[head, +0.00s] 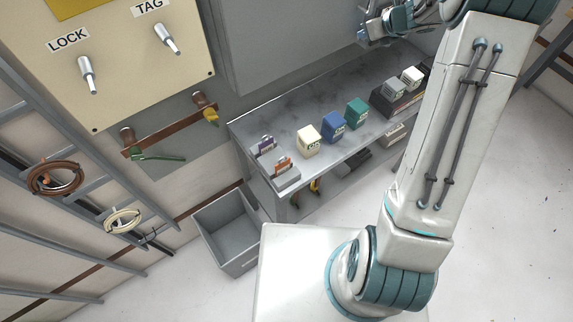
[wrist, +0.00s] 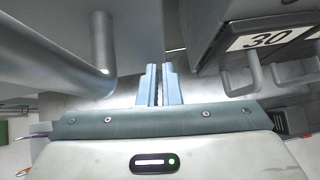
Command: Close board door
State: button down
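A large grey panel (head: 285,45), which looks like the board door, stands behind the bench at the top of the head view. Whether it is open or shut cannot be told. My gripper (head: 366,30) is at the top, by the panel's right side, partly hidden by my arm. In the wrist view its two fingers (wrist: 160,70) are close together with nothing visible held. A grey surface with a round bar handle (wrist: 102,45) is left of the fingers, apart from them. A grey unit labelled 30 (wrist: 270,40) with a handle is at the right.
A bench (head: 245,125) carries several coloured blocks and small holders. A grey bin (head: 225,230) stands on the floor at its left end.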

jog(key=s+d+f+b+v, duration=0.1)
jog(key=d+f+b+v, duration=0.1)
jog(key=v, duration=1.1)
notch_tip(320, 180, up, 10)
jog(key=s+d+m+t+h, duration=0.15)
jog(key=m+t+h, duration=0.4)
jog(key=m, duration=1.15)
jog(key=s+a+f+m+g, duration=0.3)
jog(key=s+m, duration=0.5)
jog(key=s, duration=0.1)
jog(key=s+a+f+m+g, duration=0.3)
jog(key=s+a+f+m, duration=0.1)
jog(key=s+m, duration=0.5)
jog(key=s+a+f+m+g, duration=0.3)
jog(key=s+m, duration=0.5)
jog(key=s, duration=0.2)
jog(key=shift+s+a+f+y, duration=0.15)
jog(key=shift+s+a+y, duration=0.1)
jog(key=shift+s+y, duration=0.1)
jog(key=shift+g, duration=0.25)
